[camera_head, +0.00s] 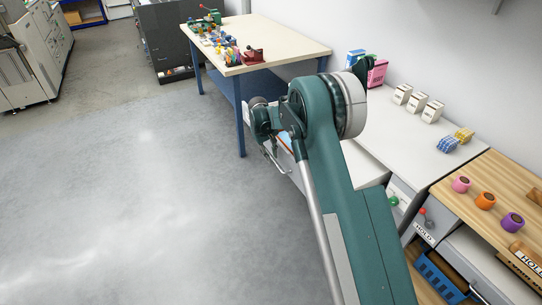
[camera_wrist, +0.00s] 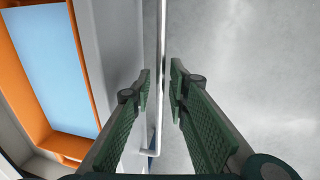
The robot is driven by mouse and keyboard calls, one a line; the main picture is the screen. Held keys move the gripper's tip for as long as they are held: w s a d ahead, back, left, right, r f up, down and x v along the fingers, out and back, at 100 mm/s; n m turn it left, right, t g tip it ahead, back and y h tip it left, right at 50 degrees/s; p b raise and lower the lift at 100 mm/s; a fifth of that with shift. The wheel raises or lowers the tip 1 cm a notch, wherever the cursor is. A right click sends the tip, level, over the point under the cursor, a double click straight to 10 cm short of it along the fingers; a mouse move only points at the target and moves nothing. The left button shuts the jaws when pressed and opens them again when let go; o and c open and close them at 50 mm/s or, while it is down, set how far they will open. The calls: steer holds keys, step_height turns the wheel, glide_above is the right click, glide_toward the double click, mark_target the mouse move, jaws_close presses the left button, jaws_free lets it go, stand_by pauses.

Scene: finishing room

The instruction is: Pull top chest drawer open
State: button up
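The chest's top drawer (camera_wrist: 112,45) has a pale grey front and stands at least partly open, since its inside shows in the wrist view. A long metal bar handle (camera_wrist: 160,30) runs along the front. My gripper (camera_wrist: 160,68) has its green ridged fingers on either side of this bar, with narrow gaps, so it looks open around it. In the head view my gripper (camera_head: 271,152) is at the drawer front beside the chest (camera_head: 362,165), and my arm hides much of the drawer.
An orange-rimmed item with a light blue face (camera_wrist: 55,65) lies in the drawer. A blue-legged workbench (camera_head: 285,45) with small objects stands behind. White boxes (camera_head: 417,103) stand on the counter at right. The grey floor (camera_head: 130,200) at left is clear.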

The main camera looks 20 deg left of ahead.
steer(key=shift+o, duration=0.4)
steer(key=shift+r, duration=0.1)
step_height(320, 180, up, 12)
steer(key=s+a, duration=0.1)
steer(key=shift+s+a+f, duration=0.2)
steer(key=shift+s+a, duration=0.15)
stand_by(0.4)
steer(key=shift+d, duration=0.1)
